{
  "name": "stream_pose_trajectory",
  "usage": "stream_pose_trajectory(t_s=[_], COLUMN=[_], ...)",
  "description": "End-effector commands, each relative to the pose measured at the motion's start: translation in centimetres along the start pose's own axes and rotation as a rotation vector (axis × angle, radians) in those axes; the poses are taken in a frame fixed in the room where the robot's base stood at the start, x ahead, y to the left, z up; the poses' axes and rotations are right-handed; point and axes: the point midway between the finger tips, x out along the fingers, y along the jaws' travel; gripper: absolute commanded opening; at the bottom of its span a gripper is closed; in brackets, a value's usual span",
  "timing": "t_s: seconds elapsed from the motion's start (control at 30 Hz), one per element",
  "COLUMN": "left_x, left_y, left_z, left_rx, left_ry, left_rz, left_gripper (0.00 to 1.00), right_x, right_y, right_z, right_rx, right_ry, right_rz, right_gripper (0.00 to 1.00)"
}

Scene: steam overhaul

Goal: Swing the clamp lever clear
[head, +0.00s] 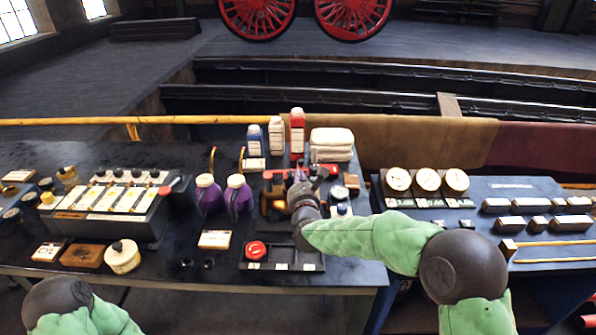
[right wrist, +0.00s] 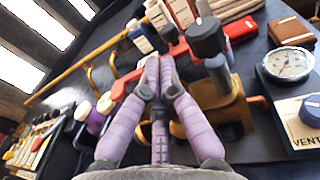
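The red clamp lever (right wrist: 128,83) shows in the right wrist view as a bar running behind my fingertips, from lower left to upper right. It sits by a brass-coloured fixture (right wrist: 215,108) with a dark knob-topped post (right wrist: 207,38). My right gripper (right wrist: 157,70) has its fingertips drawn together, overlapping the lever in the picture; I cannot tell whether they touch it, and nothing shows held between them. In the head view the right gripper (head: 306,187) is over the fixture and hides much of it. Only part of my left arm shows, at lower left; its gripper is out of view.
Purple jugs (head: 208,195) stand left of the fixture, with bottles (head: 297,131) and folded cloths (head: 332,144) behind. A tray with a red button (head: 257,250) lies in front. Gauges (head: 428,180) stand to the right. A yellow rail (head: 70,121) runs behind the bench.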

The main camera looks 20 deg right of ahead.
Motion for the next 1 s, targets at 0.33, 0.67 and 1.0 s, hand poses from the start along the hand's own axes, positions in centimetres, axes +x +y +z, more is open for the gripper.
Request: stream_pose_trajectory(t_s=[0.33, 0.67, 1.0], left_x=[0.0, 0.0, -0.1], left_y=[0.0, 0.0, 0.0], left_z=[0.0, 0.0, 0.0], left_rx=[0.0, 0.0, 0.0], left_ry=[0.0, 0.0, 0.0], left_rz=[0.0, 0.0, 0.0], left_gripper=[0.4, 0.4, 0.4], right_x=[-5.5, -7.2, -7.3], right_y=[0.1, 0.0, 0.0], right_z=[0.0, -0.1, 0.0], right_rx=[0.0, 0.0, -0.008], right_ry=[0.0, 0.001, 0.001], right_rz=[0.002, 0.0, -0.002], right_gripper=[0.0, 0.0, 0.0])
